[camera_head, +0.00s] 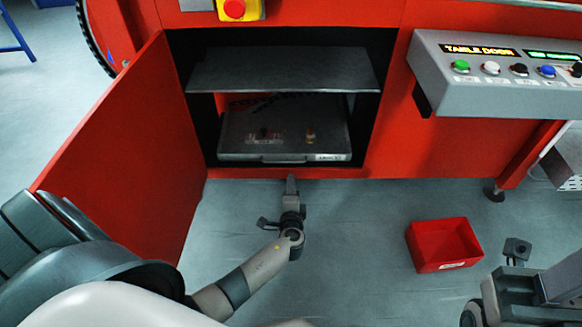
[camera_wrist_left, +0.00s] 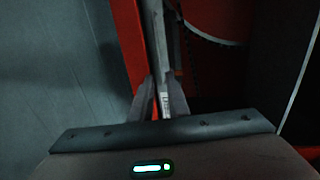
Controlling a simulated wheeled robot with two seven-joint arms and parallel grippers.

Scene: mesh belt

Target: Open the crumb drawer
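The crumb drawer (camera_head: 235,140) is a flat grey tray low inside the open red cabinet, with a handle (camera_head: 284,160) and a white label on its front edge. It looks pushed in. My left gripper (camera_head: 291,182) is just in front of the handle, pointing at it. In the left wrist view, the fingers (camera_wrist_left: 160,100) are apart, with the narrow grey drawer front (camera_wrist_left: 156,45) and its label showing between them. Whether they touch the handle I cannot tell. My right gripper (camera_head: 517,250) is at the lower right, away from the cabinet; its fingers are unclear.
The red cabinet door (camera_head: 130,150) stands open on the left. A grey shelf (camera_head: 285,70) is above the drawer. A red bin (camera_head: 443,245) sits on the floor to the right. A button panel (camera_head: 500,85) juts out at upper right. Floor before the cabinet is otherwise clear.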

